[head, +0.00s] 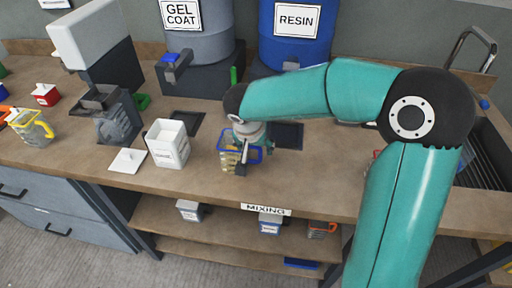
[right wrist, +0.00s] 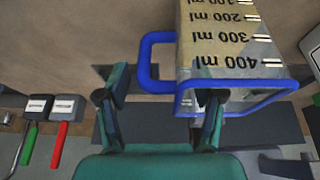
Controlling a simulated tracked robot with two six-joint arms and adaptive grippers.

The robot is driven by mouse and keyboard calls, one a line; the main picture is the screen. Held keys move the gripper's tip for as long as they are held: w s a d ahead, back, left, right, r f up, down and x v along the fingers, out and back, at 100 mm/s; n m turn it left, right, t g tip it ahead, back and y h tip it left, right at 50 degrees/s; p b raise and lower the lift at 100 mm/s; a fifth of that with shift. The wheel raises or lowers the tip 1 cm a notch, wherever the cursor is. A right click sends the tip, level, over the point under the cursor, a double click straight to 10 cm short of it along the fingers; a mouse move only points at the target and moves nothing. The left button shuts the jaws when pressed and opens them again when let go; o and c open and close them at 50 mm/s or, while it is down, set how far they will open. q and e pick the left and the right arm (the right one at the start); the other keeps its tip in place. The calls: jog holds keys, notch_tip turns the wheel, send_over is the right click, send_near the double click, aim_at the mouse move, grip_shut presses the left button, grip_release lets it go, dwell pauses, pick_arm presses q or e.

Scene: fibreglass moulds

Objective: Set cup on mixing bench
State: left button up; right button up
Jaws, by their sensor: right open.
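The cup (head: 229,158) is a clear measuring cup with a blue rim and handle, upright at the front of the mixing bench (head: 325,185). It appears to stand on the wood, though its base is hard to make out. In the right wrist view the cup (right wrist: 230,50) shows millilitre marks and its blue handle to the left. My right gripper (head: 243,150) is at the cup's handle side. In the wrist view the right gripper (right wrist: 160,100) is open, its fingers apart on either side of the handle, one overlapping the rim. My left gripper is out of view.
A white open container (head: 167,145) stands left of the cup, with a white lid (head: 127,161) beside it. A yellow-handled cup (head: 32,127) is farther left. Gel coat (head: 196,35) and resin (head: 295,35) drums stand behind. A dark pad (head: 288,136) lies right of the gripper.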

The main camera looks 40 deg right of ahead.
jog(key=v, duration=1.1)
